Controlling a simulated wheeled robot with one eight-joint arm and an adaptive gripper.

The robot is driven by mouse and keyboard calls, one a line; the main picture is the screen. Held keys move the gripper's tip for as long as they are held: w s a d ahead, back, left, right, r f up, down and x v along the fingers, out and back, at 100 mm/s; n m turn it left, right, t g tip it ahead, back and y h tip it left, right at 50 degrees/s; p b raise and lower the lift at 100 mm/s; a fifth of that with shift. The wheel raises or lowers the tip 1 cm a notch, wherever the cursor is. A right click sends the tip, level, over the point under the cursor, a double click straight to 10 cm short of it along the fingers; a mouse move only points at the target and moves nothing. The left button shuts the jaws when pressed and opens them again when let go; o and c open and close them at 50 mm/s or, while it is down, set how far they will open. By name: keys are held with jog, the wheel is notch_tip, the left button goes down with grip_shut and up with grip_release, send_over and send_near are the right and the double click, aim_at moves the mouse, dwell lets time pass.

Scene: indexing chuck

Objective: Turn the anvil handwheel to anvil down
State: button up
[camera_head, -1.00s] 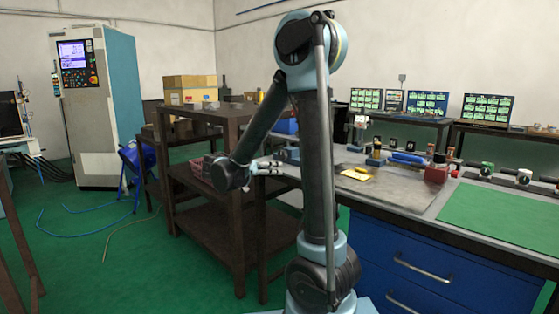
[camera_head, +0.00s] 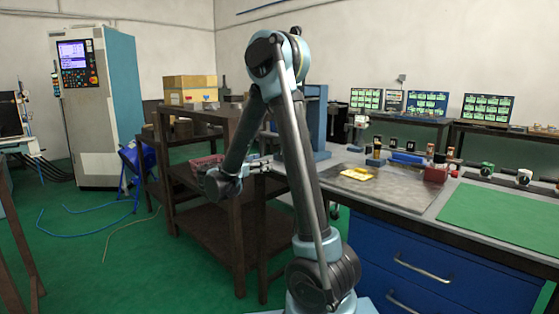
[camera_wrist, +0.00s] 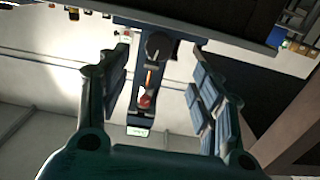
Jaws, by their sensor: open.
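In the wrist view a dark blue device (camera_wrist: 135,118) shows between my fingers. It carries a round black knob (camera_wrist: 157,45) and an orange-red part with a red ball-like end (camera_wrist: 145,101). I cannot tell for sure which of these is the anvil handwheel. In the head view a blue upright frame (camera_head: 318,120) stands at the bench's left end, partly behind my arm; it may be the same device. My gripper (camera_head: 262,165) is in front of that end of the bench. It also shows in the wrist view (camera_wrist: 160,75), with its fingers spread and nothing between them in contact.
The grey bench (camera_head: 405,195) bears a yellow item (camera_head: 357,173), a red block (camera_head: 435,173) and a green mat (camera_head: 500,215). A brown shelf rack (camera_head: 215,220) stands close to my gripper on the left.

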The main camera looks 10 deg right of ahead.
jog(key=x, duration=1.1)
jog(key=shift+w+d, duration=0.1)
jog(key=shift+d, duration=0.1)
jog(key=c, duration=1.1)
